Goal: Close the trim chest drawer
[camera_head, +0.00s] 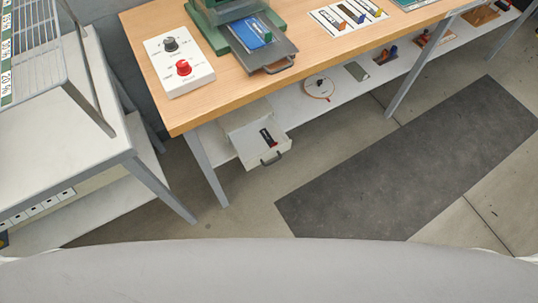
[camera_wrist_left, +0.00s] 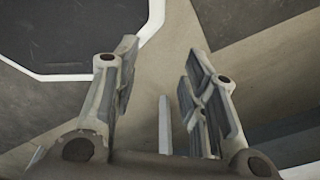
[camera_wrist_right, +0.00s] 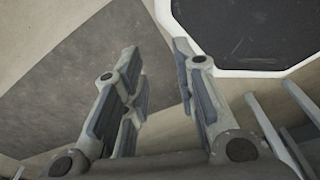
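The trim chest (camera_head: 240,118) is a small white box on the lower shelf, under the left end of the wooden workbench. Its drawer (camera_head: 252,152) is pulled out toward me, with a dark handle (camera_head: 272,158) on its front. A dark item with a red part (camera_head: 267,138) lies in the drawer. My left gripper (camera_wrist_left: 158,72) is open and empty above the floor in the left wrist view. My right gripper (camera_wrist_right: 153,72) is open and empty in the right wrist view. Neither gripper shows in the head view, and the drawer shows in neither wrist view.
The workbench (camera_head: 300,80) holds a green press (camera_head: 220,12) and a control box with knobs (camera_head: 196,72). A bench leg (camera_head: 209,165) stands left of the drawer. A white table (camera_head: 90,120) is at the left. The floor before the drawer, with a dark mat (camera_head: 410,165), is clear.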

